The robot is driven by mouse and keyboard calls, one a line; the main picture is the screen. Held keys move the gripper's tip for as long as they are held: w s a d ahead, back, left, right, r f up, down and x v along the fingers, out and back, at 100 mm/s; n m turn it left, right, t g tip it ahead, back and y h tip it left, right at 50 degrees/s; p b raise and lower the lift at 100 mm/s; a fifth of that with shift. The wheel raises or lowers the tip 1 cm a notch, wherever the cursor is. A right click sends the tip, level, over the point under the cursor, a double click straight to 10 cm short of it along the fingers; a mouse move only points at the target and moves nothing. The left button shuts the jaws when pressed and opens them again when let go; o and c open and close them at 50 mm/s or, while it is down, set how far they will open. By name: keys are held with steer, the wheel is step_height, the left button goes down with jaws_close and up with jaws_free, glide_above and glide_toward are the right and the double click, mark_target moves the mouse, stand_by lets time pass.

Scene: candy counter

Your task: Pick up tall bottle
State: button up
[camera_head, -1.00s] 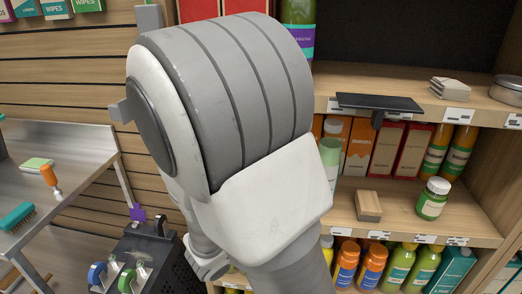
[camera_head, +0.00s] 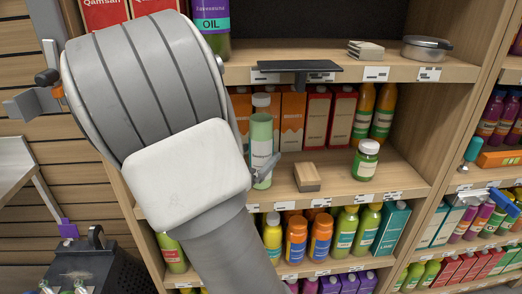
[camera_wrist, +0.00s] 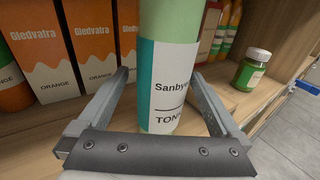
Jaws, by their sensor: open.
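The tall bottle (camera_head: 261,140) is light green with a white and teal label. It stands upright on the middle shelf in the head view, partly hidden by my arm. In the wrist view the bottle (camera_wrist: 170,55) fills the middle, its top cut off by the frame. My gripper (camera_wrist: 163,82) is open, with one finger to the left of the bottle and one to the right. I cannot tell whether either finger touches it. In the head view my arm hides most of the gripper.
Orange cartons (camera_head: 293,115) stand behind the bottle. A small wooden block (camera_head: 307,177) and a green jar with a white lid (camera_head: 366,160) sit to its right. A dark flat panel (camera_head: 300,66) juts from the shelf above. Bottles fill the lower shelf.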

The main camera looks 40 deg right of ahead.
mark_target(267, 147)
steer(key=b+x, duration=0.1)
steer(key=x, duration=0.3)
steer(key=shift+d, duration=0.3)
steer(key=shift+r, duration=0.1)
jaws_close()
